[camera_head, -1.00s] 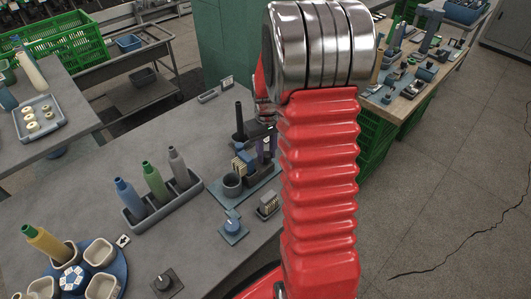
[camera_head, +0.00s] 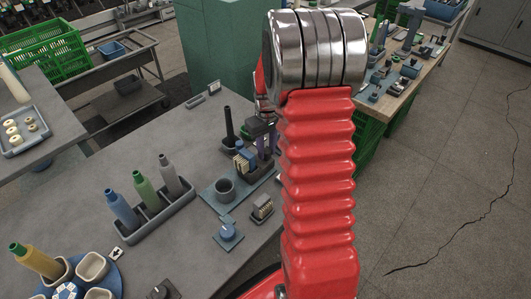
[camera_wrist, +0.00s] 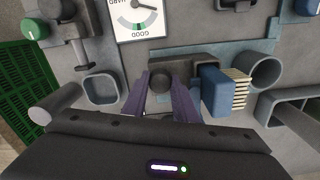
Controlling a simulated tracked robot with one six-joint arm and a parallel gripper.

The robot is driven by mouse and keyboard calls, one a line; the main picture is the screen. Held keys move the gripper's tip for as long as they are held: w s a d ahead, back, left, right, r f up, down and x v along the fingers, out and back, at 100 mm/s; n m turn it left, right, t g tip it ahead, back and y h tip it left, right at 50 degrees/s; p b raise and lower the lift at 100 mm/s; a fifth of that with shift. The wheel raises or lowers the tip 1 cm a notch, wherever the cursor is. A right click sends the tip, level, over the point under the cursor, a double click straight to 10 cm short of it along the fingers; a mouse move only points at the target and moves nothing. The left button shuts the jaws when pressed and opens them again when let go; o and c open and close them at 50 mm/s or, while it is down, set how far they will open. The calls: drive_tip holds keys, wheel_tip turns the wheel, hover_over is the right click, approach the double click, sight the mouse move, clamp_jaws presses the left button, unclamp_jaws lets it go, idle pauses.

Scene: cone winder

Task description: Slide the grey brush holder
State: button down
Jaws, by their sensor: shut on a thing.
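The grey brush holder (camera_wrist: 198,62) is a dark grey block with a round dark knob (camera_wrist: 160,82) in the wrist view. A blue brush with cream bristles (camera_wrist: 222,88) sits at its right side. My gripper (camera_wrist: 161,86) has its two purple fingers shut on the knob, one at each side. In the head view the blue brush (camera_head: 245,161) and the dark holder (camera_head: 263,168) show near the table's far right edge. My red arm hides part of that area and most of my gripper.
A grey cup (camera_head: 225,189) stands beside the holder, and a black spindle (camera_head: 229,126) behind it. A second brush block (camera_head: 262,207) and a blue knob (camera_head: 228,232) are nearer. A bottle rack (camera_head: 153,219) stands left. The wrist view shows a gauge (camera_wrist: 138,18) ahead.

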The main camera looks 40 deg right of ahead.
drive_tip(key=shift+w+d, duration=0.1)
drive_tip(key=shift+d, duration=0.2)
drive_tip(key=c, duration=1.4)
unclamp_jaws()
drive_tip(key=shift+c, duration=0.2)
drive_tip(key=shift+a+r, duration=0.1)
wheel_tip(320, 180, up, 14)
drive_tip(key=shift+f, duration=0.25)
